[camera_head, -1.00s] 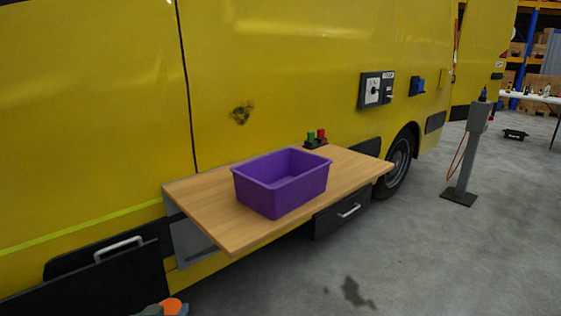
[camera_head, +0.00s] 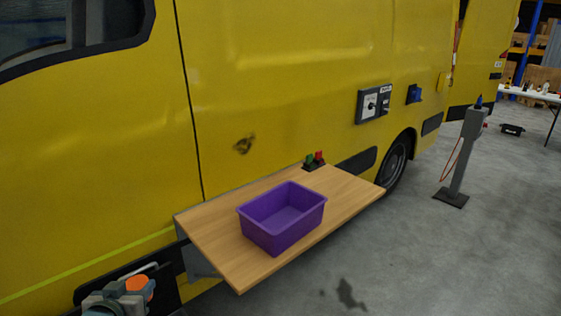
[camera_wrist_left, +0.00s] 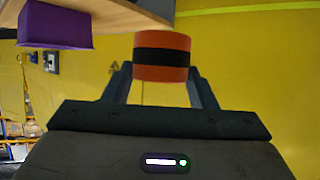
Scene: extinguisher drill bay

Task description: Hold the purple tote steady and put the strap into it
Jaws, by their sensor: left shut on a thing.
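The purple tote (camera_head: 284,240) stands upright on the wooden fold-down shelf, and its inside looks empty. Part of it also shows at the upper left of the left wrist view (camera_wrist_left: 58,27). The strap is an orange roll with a black band (camera_wrist_left: 162,72); in the head view its orange top (camera_head: 140,284) shows at the lower left. My left gripper (camera_head: 128,292) is shut on the strap, off the shelf's left front side and apart from the tote. Its two fingers flank the roll in the wrist view (camera_wrist_left: 161,80). My right gripper is not in view.
The wooden shelf (camera_head: 210,236) juts from the yellow van (camera_head: 290,90). A small holder with green and red pieces (camera_head: 314,160) sits at its back edge. A grey post (camera_head: 463,150) stands on the floor at right. Shelf surface around the tote is clear.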

